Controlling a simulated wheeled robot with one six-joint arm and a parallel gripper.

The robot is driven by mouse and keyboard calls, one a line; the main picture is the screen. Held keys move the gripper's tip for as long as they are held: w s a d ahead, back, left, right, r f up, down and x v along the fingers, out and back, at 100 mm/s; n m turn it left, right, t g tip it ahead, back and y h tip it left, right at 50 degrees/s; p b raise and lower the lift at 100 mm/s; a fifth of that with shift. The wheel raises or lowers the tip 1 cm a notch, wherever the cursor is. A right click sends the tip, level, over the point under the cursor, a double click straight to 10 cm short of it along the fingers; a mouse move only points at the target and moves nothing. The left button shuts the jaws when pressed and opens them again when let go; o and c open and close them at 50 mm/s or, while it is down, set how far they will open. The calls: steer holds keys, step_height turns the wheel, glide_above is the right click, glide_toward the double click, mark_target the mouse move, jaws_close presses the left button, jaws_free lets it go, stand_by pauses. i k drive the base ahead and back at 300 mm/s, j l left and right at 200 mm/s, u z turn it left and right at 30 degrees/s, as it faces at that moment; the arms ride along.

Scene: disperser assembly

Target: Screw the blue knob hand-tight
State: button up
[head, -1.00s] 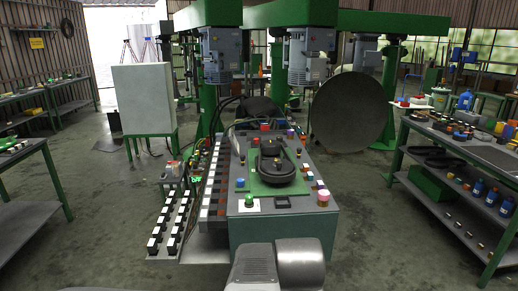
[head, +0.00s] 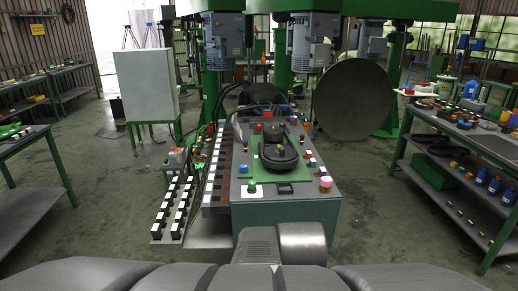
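A grey-topped bench (head: 300,204) with green sides stands in the middle of the head view, with several small coloured knobs on it. A small blue knob (head: 243,168) sits near the left edge of its top. Another small bluish piece (head: 313,162) is near the right edge. At this size I cannot tell which is the task's knob, or how tight either is. My grey arm links cross the bottom of the view. My gripper is not in view.
A black looped part lies on a green plate (head: 259,176) on the bench top. A red-pink knob (head: 325,182) and a green knob (head: 251,187) are near the front. A rack of white-topped pieces (head: 171,211) stands left.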

mark_target(244, 168)
steer(key=i+u, duration=0.4)
steer(key=i+l+u, duration=0.15)
steer(key=i+u, duration=0.2)
steer(key=i+l+u, duration=0.4)
steer(key=i+j, duration=0.1)
steer(key=i, duration=0.05)
